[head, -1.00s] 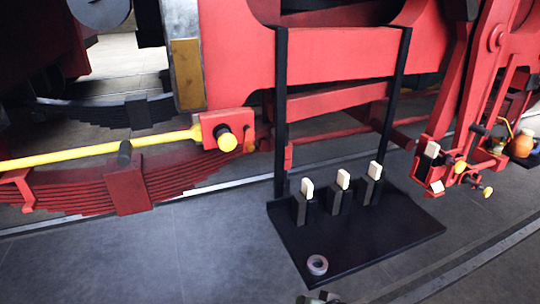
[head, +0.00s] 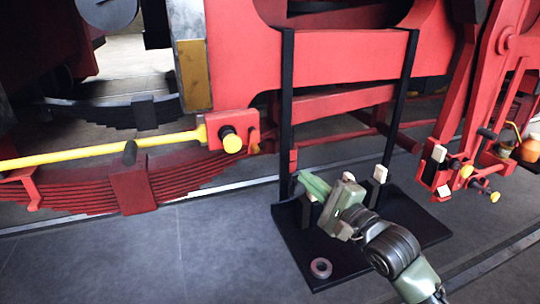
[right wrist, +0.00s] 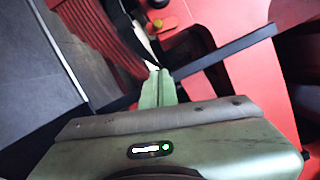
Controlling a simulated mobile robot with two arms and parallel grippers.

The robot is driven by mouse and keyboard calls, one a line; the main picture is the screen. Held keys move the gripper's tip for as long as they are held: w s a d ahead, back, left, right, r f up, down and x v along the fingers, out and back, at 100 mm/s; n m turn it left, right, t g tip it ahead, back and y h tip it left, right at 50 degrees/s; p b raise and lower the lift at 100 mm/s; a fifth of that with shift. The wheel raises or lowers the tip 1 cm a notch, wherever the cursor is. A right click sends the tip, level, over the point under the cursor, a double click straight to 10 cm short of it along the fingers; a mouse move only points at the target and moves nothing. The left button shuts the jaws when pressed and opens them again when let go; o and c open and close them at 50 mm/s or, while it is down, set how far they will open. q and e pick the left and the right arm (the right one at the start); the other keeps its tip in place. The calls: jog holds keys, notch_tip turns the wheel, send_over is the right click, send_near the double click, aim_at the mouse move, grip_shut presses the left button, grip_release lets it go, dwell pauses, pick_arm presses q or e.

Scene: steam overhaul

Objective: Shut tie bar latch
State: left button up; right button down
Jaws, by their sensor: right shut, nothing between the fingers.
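A yellow tie bar (head: 105,154) runs in from the left and ends at a red block (head: 216,124) with a black collar and yellow knob (head: 232,143). I cannot tell for certain which part is the latch or whether it is shut. In the right wrist view a yellow knob (right wrist: 170,23) shows beyond the fingers. My right gripper (head: 308,180) is shut and empty, in front of the black stand, right of and below the yellow knob and apart from it. Its closed fingers (right wrist: 157,82) also show in the right wrist view. My left gripper is not in view.
A black stand (head: 425,225) with upright posts and pale-tipped blocks is partly hidden by my right arm. A ring (head: 321,268) lies on its base. More yellow-knobbed parts (head: 467,171) sit at the right. The grey floor (head: 150,255) at lower left is clear.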

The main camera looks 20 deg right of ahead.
aim_at(255, 144)
jog(key=shift+r, duration=0.25)
jog(key=shift+w, duration=0.1)
jog(key=w+a+r+p, duration=0.2)
jog(key=w+a+p, duration=0.2)
jog(key=w, duration=0.5)
jog(key=shift+w+a+p, duration=0.2)
jog(key=shift+a+p, duration=0.15)
jog(key=shift+a, duration=0.85)
